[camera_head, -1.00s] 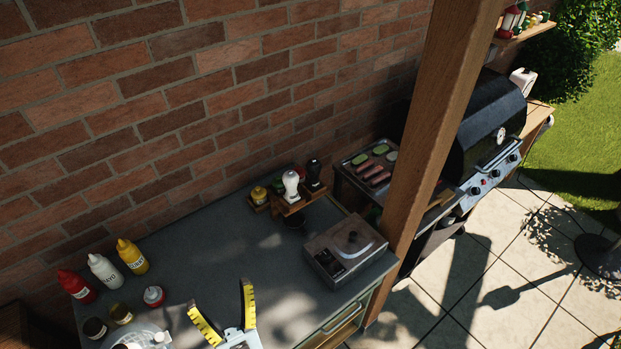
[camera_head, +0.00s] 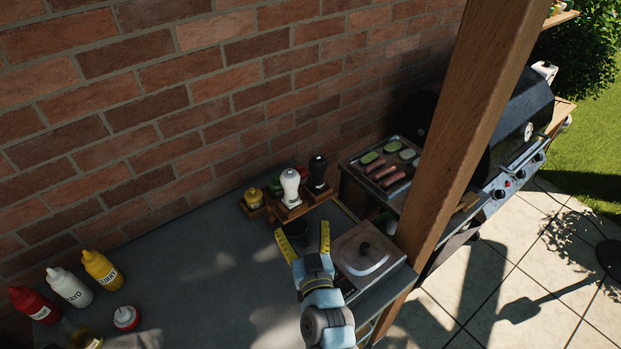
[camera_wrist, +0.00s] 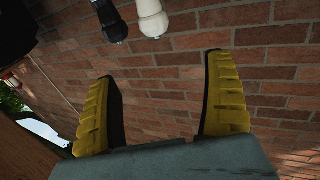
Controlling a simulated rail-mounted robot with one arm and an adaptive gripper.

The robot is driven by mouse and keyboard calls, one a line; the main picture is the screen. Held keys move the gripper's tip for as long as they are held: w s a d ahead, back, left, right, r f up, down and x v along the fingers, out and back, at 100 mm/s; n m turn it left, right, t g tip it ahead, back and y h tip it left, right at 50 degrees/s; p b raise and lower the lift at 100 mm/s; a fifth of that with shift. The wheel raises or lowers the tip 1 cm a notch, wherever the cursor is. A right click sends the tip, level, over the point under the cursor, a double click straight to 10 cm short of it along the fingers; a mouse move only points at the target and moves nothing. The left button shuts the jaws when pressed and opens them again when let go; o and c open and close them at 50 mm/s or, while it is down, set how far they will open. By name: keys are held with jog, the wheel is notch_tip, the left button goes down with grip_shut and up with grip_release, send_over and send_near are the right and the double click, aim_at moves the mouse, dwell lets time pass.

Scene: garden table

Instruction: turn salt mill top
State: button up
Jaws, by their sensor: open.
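The white salt mill (camera_head: 290,187) stands upright in a wooden rack (camera_head: 298,208) near the brick wall in the head view. A black mill (camera_head: 317,172) stands just right of it. In the wrist view the white mill (camera_wrist: 152,17) and the black mill (camera_wrist: 112,20) hang from the top edge, partly cut off. My gripper (camera_head: 303,242) is open and empty, its yellow fingers pointing toward the rack from the front. In the wrist view the mills lie above and beyond the gap between the fingertips, touching neither finger.
A box with a lid and knob (camera_head: 364,257) sits close to the right of my gripper. A small yellow jar (camera_head: 254,197) is left of the mills. Red, white and yellow bottles (camera_head: 70,288) stand at the left. The counter middle (camera_head: 190,250) is clear. A wooden post (camera_head: 441,150) rises at the right.

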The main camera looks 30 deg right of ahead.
aim_at(292, 186)
jog(key=shift+d+f+p+x, duration=0.1)
jog(key=shift+f+p+x, duration=0.2)
jog(key=shift+x, duration=2.65)
jog(key=shift+d+f+p+x, duration=0.15)
jog(key=shift+f+p+x, duration=0.1)
jog(key=shift+x, duration=2.7)
jog(key=shift+d+f+p+x, duration=0.1)
jog(key=shift+f+p+x, duration=0.15)
jog(key=shift+x, duration=2.7)
jog(key=c, duration=1.2)
